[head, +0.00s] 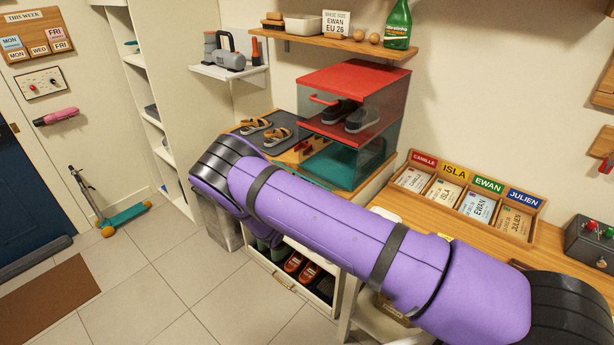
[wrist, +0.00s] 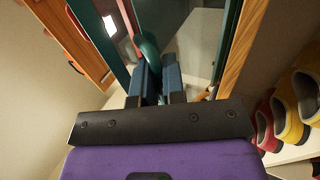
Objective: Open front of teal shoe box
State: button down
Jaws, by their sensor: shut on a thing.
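The teal shoe box (head: 333,163) sits at the front of the wooden bench top, under a red shoe box (head: 352,95) holding dark shoes. Its see-through side shows on the right; my purple arm crosses in front of its lower left. In the wrist view the teal frame (wrist: 229,35) runs beside a clear grey-green panel. My gripper (wrist: 157,72) has its blue fingers closed around a rounded teal handle (wrist: 150,46). My gripper is hidden behind my arm in the head view. I cannot tell whether the front has swung at all.
Sandals (head: 264,130) lie on a dark mat left of the boxes. A wooden shelf (head: 345,42) with a green bottle hangs above. A name-card tray (head: 468,195) stands to the right. Below, orange shoes (head: 301,267) sit in a cubby. Yellow and red shoes (wrist: 290,110) show at the wrist view's right.

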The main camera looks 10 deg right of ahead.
jog(key=shift+s+a+f, duration=0.1)
jog(key=shift+a+f, duration=0.05)
jog(key=shift+f, duration=1)
jog(key=shift+s+a+f, duration=0.1)
jog(key=shift+f, duration=1)
jog(key=c, duration=1.5)
grip_release()
jog(key=shift+a+f, duration=0.1)
jog(key=v, duration=1)
jog(key=shift+s+a, duration=0.2)
jog(key=shift+f, duration=0.1)
